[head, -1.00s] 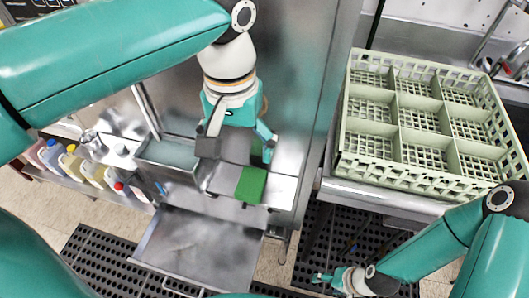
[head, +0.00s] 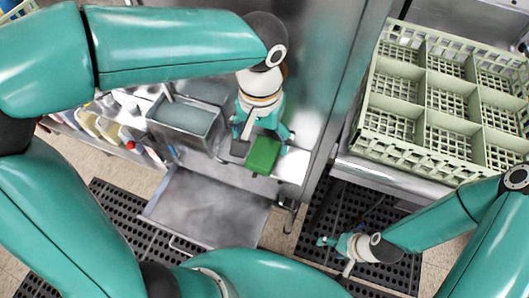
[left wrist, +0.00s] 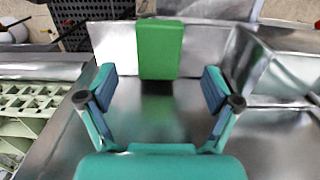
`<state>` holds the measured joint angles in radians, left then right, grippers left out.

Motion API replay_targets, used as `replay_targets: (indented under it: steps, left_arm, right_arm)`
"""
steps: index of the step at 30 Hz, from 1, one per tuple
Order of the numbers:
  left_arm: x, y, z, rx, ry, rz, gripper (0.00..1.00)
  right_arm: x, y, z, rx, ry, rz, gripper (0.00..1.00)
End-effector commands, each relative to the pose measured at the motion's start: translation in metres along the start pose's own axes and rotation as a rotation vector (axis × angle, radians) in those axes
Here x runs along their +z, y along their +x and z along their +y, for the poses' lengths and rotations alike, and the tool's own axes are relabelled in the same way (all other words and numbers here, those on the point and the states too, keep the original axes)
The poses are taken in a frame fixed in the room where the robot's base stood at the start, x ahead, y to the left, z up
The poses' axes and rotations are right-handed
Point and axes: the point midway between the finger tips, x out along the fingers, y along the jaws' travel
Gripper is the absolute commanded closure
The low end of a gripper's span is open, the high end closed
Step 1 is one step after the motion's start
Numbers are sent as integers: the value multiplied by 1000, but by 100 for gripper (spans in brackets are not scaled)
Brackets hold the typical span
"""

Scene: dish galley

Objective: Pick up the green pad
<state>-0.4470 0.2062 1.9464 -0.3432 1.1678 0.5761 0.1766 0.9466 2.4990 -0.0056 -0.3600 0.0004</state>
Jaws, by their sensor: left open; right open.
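The green pad (head: 263,155) lies on the steel counter between the water basin and the rack, near the counter's front edge. In the left wrist view the pad (left wrist: 160,50) shows as a green block ahead of the fingers, centred between them. My left gripper (head: 262,143) is open over the counter just behind the pad, its fingers apart from it. In the left wrist view the left gripper (left wrist: 165,90) has nothing between its fingertips. My right gripper (head: 334,255) is low at the right above the dark floor mat, open and empty.
A basin of water (head: 186,118) stands left of the pad, and an open steel drawer (head: 205,208) juts out below it. A pale green dish rack (head: 436,171) fills the right counter. Several bottles (head: 110,128) stand at the left. Black perforated mats (head: 107,222) cover the floor.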

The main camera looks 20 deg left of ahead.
Motion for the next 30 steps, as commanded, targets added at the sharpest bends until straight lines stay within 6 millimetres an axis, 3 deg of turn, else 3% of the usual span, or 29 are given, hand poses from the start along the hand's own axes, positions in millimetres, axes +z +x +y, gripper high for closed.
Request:
replay_targets:
  steps: [5, 13, 22, 30]
  left_arm:
    - [-2, 12, 0, -1, 0, -4, 10]
    - [-7, 48, 2, 0, 0, -4, 10]
    - [-7, 53, 2, 1, 1, 0, 10]
    - [-7, 53, 2, 1, 1, 0, 55]
  right_arm:
    - [0, -3, -1, 0, 0, 0, 36]
    - [0, -7, -2, 0, 0, 0, 36]
    - [0, -6, -2, 0, 0, 0, 36]
    - [0, -6, -2, 0, 0, 0, 36]
